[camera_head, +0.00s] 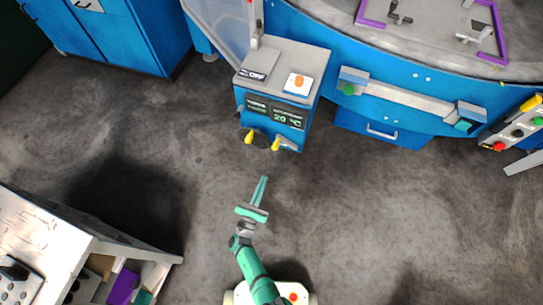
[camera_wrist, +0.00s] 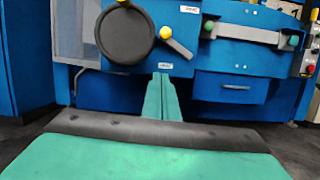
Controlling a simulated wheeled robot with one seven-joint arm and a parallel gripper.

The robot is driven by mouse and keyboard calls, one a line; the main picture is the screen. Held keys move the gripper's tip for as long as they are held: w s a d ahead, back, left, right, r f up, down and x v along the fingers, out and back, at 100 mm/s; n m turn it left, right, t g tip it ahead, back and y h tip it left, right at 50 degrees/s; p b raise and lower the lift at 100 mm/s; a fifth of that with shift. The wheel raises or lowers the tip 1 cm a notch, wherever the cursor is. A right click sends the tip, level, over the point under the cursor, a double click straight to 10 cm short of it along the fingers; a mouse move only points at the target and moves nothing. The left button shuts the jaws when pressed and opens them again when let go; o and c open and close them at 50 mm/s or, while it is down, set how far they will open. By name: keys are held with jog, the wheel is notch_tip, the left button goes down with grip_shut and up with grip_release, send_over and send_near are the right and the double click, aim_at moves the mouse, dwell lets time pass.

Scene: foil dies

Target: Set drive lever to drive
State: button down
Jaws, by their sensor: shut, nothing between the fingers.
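The drive lever appears to be the grey bar with a yellow knob (camera_wrist: 180,46) on the blue front of the control box. The bar slants from the knob at upper left down to the right. In the head view the lever (camera_head: 287,145) is at the box's lower right edge. My gripper (camera_head: 264,179) is shut and empty, pointing at the box from in front, apart from the lever. In the wrist view my gripper's fingertips (camera_wrist: 161,76) appear below the knob, near a small white label. The lever's marked positions are not readable.
A black handwheel (camera_wrist: 126,36) with a yellow handle sits just left of the lever. A workbench (camera_head: 62,240) stands lower left. The floor around my gripper is clear.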

jog(key=w+d+r, duration=0.3)
jog(key=w+r, duration=0.3)
jog(key=w, duration=0.3)
jog(key=shift+d+r, duration=0.15)
jog(key=shift+d, duration=0.05)
dwell(0.5)
